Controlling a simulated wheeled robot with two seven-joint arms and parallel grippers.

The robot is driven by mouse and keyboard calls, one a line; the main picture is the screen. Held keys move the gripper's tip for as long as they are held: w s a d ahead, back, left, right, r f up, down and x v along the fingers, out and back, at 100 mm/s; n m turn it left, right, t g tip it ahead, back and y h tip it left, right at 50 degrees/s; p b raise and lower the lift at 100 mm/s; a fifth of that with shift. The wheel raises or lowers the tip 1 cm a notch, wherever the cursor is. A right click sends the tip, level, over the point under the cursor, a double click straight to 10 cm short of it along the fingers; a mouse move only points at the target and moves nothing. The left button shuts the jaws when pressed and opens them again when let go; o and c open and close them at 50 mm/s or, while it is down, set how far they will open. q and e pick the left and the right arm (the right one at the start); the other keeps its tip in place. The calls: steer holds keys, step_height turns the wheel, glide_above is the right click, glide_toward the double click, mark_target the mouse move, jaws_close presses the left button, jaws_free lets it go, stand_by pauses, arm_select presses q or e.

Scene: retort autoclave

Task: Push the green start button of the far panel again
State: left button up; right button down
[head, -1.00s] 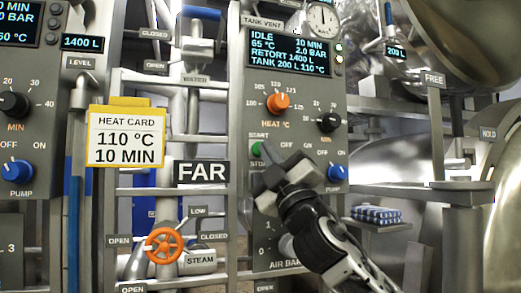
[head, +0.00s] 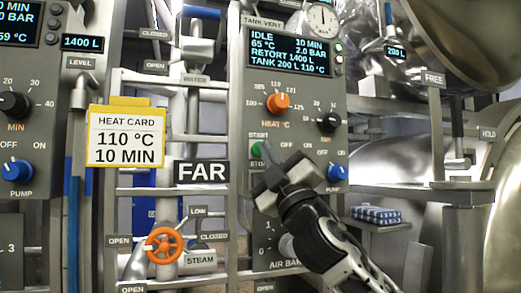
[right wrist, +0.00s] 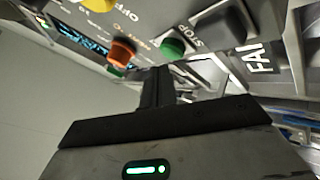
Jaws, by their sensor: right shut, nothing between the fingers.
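The far panel (head: 290,90) stands in the middle of the head view, and its display (head: 289,58) reads IDLE, 65 °C, 10 MIN. The green start button (head: 256,149) is at its lower left, under a START label. My right gripper (head: 266,152) is shut and empty, its fingertips just beside the button and partly covering it. In the right wrist view the shut fingers (right wrist: 157,78) point towards the panel, and the green button (right wrist: 172,47) shows just beyond them. I cannot tell whether they touch. My left gripper is not in view.
An orange heat knob (head: 278,103), a black minutes knob (head: 328,122) and a blue pump knob (head: 337,173) are on the same panel. The FAR sign (head: 202,172) and an orange steam valve wheel (head: 163,246) are to the left. A heat card (head: 126,140) reads 110 °C, 10 MIN.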

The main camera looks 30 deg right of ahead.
steer(key=shift+w, duration=0.1)
steer(key=shift+w+d, duration=0.1)
steer(key=shift+w, duration=0.2)
steer(key=shift+w+d, duration=0.15)
steer(key=shift+w, duration=0.5)
stand_by(0.9)
steer(key=shift+s, duration=0.1)
steer(key=shift+s+a, duration=0.25)
steer(key=shift+s, duration=0.7)
steer(key=s, duration=0.2)
steer(key=s+a, duration=0.1)
steer(key=s, duration=0.1)
steer(key=shift+s+a, duration=0.1)
steer(key=shift+s, duration=0.3)
stand_by(0.5)
